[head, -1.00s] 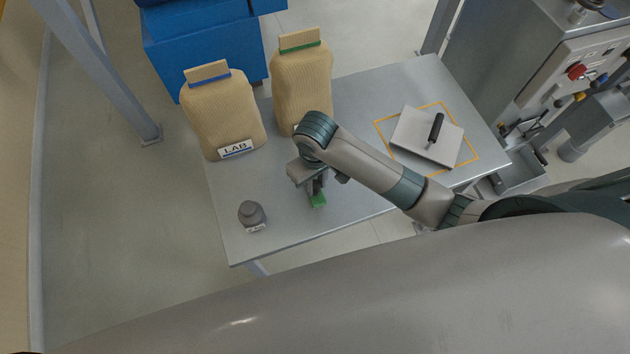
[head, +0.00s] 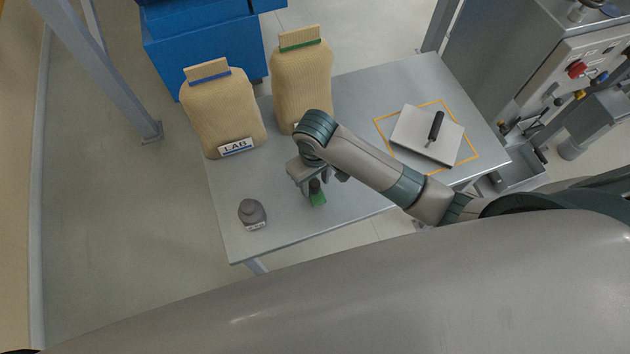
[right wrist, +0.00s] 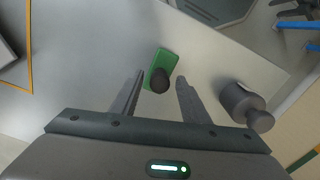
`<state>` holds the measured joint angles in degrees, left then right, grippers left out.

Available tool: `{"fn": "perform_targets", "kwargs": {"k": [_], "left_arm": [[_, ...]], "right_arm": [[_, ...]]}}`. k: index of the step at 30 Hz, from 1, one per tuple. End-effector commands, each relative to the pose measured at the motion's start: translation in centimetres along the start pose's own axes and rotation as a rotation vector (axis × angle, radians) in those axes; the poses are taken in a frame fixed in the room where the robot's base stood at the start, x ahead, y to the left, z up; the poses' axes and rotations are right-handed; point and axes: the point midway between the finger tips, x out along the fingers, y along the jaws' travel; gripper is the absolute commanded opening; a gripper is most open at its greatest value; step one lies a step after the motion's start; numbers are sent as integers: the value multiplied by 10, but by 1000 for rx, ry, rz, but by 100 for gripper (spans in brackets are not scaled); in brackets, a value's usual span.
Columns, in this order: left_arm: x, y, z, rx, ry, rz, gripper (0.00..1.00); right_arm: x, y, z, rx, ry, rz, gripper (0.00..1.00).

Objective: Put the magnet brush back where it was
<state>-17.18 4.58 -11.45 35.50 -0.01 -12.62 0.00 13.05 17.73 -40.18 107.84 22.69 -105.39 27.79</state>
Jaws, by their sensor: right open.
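A small green block with a dark round handle, which looks like the magnet brush (head: 318,200), sits on the steel table near its front edge. My right gripper (head: 315,188) is over it, pointing down. In the right wrist view, the brush (right wrist: 164,62) shows its dark knob between the two open fingers of the right gripper (right wrist: 160,80), with a gap on each side. The gripper holds nothing. My left gripper is not in view.
Two tan sacks (head: 220,110) (head: 302,78) stand behind. A pale plate with a black handle (head: 415,135) lies inside an orange outline at right. The table's middle (head: 360,95) is clear.

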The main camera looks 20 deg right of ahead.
Motion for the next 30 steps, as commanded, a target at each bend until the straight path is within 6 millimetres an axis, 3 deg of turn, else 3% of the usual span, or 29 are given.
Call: {"fn": "perform_targets", "kwargs": {"k": [5,10,13,24,30], "left_arm": [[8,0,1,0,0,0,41],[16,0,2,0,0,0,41],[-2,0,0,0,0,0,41],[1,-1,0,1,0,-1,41],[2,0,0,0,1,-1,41]], "right_arm": [[-16,0,-1,-1,4,0,42],[-45,0,-1,-1,7,-1,42],[-73,2,-1,-3,4,4,42],[-108,0,-1,-3,4,1,42],[-114,0,0,0,0,2,42]]}}
